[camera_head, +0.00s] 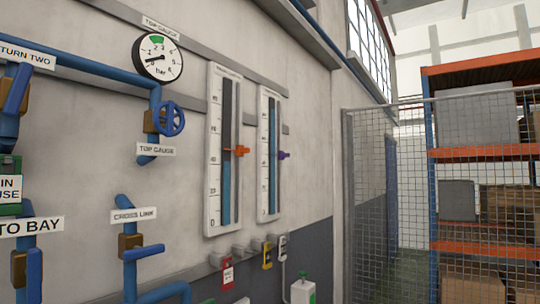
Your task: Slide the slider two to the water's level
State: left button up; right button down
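Two tall white gauge boards with scales hang on the wall. The left gauge (213,150) has a blue water column (227,190) with a dark part above it. The right gauge (263,150) is farther along the wall. Its blue column (273,185) seems to run well above the purple slider (284,155), but the exact water level is too small to tell. No label reading slider two is legible. Neither of my grippers is in view.
Blue pipes with valve levers and a blue handwheel (170,118) stick out at the left, below a round dial (157,57). Small switches and tags (267,256) sit below the gauges. A mesh fence (400,200) and orange shelving (480,152) stand at right.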

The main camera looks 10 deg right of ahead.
aim_at(282, 154)
jog(key=z, duration=0.55)
jog(key=i, duration=0.7)
jog(key=z, duration=0.7)
jog(key=i, duration=1.95)
jog(key=u, duration=0.85)
